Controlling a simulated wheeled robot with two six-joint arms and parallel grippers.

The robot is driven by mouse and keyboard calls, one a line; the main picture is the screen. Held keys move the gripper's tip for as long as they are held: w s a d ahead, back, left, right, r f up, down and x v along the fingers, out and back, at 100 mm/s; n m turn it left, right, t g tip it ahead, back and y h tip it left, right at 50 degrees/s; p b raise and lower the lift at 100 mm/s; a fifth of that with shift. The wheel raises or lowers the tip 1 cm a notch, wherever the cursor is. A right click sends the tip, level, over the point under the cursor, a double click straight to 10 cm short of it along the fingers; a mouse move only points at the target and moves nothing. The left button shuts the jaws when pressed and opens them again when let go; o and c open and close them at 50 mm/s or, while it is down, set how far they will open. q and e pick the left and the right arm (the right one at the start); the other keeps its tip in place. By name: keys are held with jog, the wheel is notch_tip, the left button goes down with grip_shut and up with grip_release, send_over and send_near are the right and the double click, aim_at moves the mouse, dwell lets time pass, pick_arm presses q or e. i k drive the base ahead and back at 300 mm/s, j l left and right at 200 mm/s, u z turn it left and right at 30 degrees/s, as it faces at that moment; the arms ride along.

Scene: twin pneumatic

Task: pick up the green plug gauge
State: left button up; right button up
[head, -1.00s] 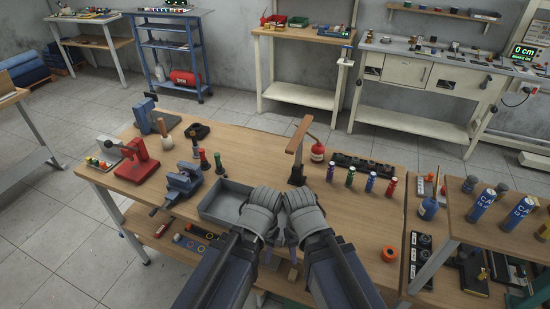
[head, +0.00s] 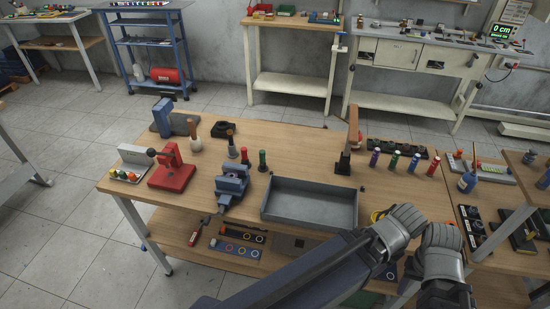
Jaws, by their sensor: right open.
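A green upright cylinder (head: 394,160) stands in a row with a purple (head: 374,156), a blue (head: 413,163) and a red one (head: 432,164), right of centre on the wooden bench. Another green upright piece (head: 262,160) stands beside the blue vise (head: 231,185). I cannot tell for certain which one is the plug gauge. My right gripper (head: 440,240) is at the bench's front edge, nearer me than the row and apart from it. It is open. My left gripper (head: 402,222) is just left of it, its fingers hidden. I see nothing held.
A grey tray (head: 310,202) sits at the bench's front middle, left of my grippers. A wooden-armed stand (head: 344,160) rises behind it. A black block with holes (head: 400,147) lies behind the row. A red press (head: 172,168) stands at the left.

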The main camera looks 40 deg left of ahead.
aim_at(262, 157)
jog(key=k+j+z, duration=0.15)
jog(key=k+j, duration=0.3)
jog(key=j, duration=0.2)
jog(key=k+j+z, duration=0.1)
jog(key=k+j, duration=0.35)
jog(key=j, duration=0.15)
